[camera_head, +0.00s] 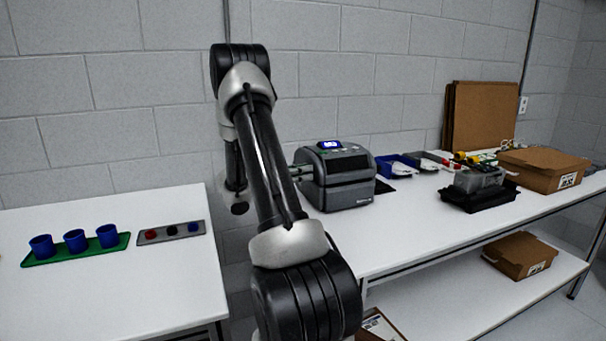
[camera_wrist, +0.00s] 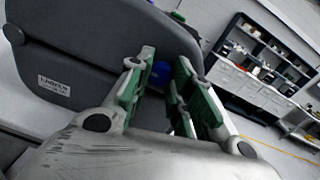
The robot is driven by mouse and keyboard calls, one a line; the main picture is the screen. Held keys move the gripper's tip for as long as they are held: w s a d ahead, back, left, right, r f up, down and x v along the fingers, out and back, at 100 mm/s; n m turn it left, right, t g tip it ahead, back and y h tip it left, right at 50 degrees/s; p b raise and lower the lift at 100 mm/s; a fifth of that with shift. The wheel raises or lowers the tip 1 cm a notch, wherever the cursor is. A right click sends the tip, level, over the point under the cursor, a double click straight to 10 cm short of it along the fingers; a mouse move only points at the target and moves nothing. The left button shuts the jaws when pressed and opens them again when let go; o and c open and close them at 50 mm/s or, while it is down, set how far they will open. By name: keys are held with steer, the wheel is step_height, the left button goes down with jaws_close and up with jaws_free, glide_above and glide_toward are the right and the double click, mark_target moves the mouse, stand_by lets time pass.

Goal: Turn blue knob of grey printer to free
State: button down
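The grey printer (camera_head: 340,177) stands on the right-hand table, with a lit blue screen on top. Its grey side panel (camera_wrist: 105,50), with a white label, fills the upper left of the wrist view. The blue knob (camera_wrist: 160,72) shows beside that panel, between my fingers and partly covered by the left one. My gripper (camera_wrist: 164,62) has green-padded fingers, which stand apart on either side of the knob; I see no clear grip on it. In the head view my gripper is at the printer's left side, mostly hidden behind my arm, and the knob is hidden.
A blue bin (camera_head: 397,167), a black tray (camera_head: 478,196) and a cardboard box (camera_head: 543,170) stand right of the printer. The left table holds blue cups on a green tray (camera_head: 75,252) and a grey button panel (camera_head: 171,233). A gap separates the tables.

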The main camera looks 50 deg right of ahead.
steer(key=shift+m, duration=0.4)
steer(key=m, duration=1.3)
steer(key=shift+f+g, duration=0.1)
steer(key=shift+g, duration=0.3)
steer(key=shift+m, duration=0.4)
steer(key=c, duration=1.2)
jaws_free()
steer(key=shift+c, duration=0.2)
steer(key=v, duration=1.2)
